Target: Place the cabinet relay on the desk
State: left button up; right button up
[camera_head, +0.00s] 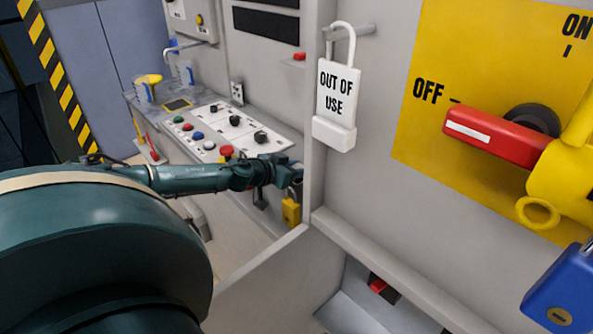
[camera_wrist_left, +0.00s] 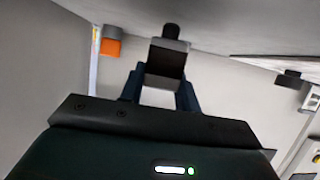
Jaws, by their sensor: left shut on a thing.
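My left gripper (camera_head: 291,176) is at the end of the arm reaching across to the narrow gap between the control desk and the cabinet wall. In the left wrist view its two dark fingers (camera_wrist_left: 160,92) are shut on a small grey and black block (camera_wrist_left: 167,62), which looks like the cabinet relay. In the head view this block is too hidden to make out. The control desk (camera_head: 285,143) has a white panel with several buttons and knobs and stands behind my left forearm. My right gripper is not in view.
A red switch handle (camera_head: 497,138) and a blue padlock (camera_head: 563,290) are at the right.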

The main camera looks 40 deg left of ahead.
pick_arm(q)
jog(key=shift+f, duration=0.35)
jog(key=shift+f, duration=0.15)
jog(key=o, duration=1)
jog(key=shift+c, duration=0.2)
